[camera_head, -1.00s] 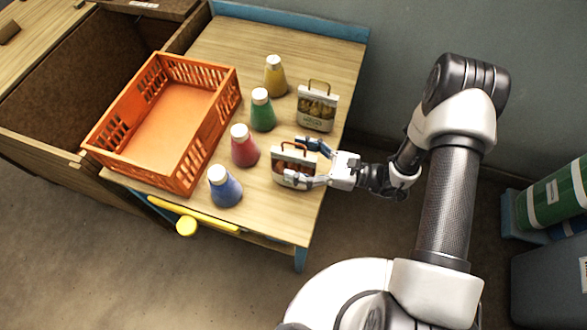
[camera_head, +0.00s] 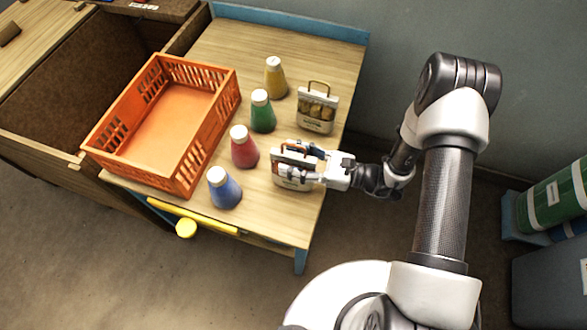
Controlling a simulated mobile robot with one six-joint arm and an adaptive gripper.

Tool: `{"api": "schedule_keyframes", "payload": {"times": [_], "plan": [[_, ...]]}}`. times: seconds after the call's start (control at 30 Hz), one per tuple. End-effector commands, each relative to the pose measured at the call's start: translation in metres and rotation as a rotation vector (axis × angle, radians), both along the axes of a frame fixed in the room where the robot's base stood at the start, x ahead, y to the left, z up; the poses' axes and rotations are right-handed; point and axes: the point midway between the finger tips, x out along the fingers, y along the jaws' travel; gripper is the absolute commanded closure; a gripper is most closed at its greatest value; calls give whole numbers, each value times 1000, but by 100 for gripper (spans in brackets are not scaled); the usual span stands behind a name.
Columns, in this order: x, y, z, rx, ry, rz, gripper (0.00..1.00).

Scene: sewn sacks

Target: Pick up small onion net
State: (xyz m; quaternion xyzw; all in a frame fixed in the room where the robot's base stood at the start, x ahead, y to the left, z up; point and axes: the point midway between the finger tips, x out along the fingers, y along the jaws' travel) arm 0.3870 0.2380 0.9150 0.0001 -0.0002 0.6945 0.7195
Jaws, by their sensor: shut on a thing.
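A small net bag (camera_head: 291,179) with a pale label band and a brown handle stands near the right front edge of the wooden table (camera_head: 325,60). My gripper (camera_head: 303,163) reaches in from the right and is shut on this bag, with its fingers across the upper part. The fingers and the handle hide some of its contents. A second similar bag (camera_head: 316,112), with a yellowish handle and yellow-brown contents, stands farther back on the table, apart from my gripper. I cannot tell from this view whether the held bag is off the table.
An empty orange crate (camera_head: 205,140) fills the table's left side. Blue (camera_head: 223,188), red (camera_head: 243,147), green (camera_head: 262,112) and yellow (camera_head: 275,78) bottles with white caps stand in a row between the crate and the bags. The table's back right is clear.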

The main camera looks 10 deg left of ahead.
Motion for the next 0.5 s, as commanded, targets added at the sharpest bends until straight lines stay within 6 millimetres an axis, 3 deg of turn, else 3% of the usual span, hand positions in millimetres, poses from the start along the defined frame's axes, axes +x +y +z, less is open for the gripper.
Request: {"api": "schedule_keyframes", "payload": {"times": [0.5], "plan": [[0, 0, -1, -1, 1, 1, 100]]}}
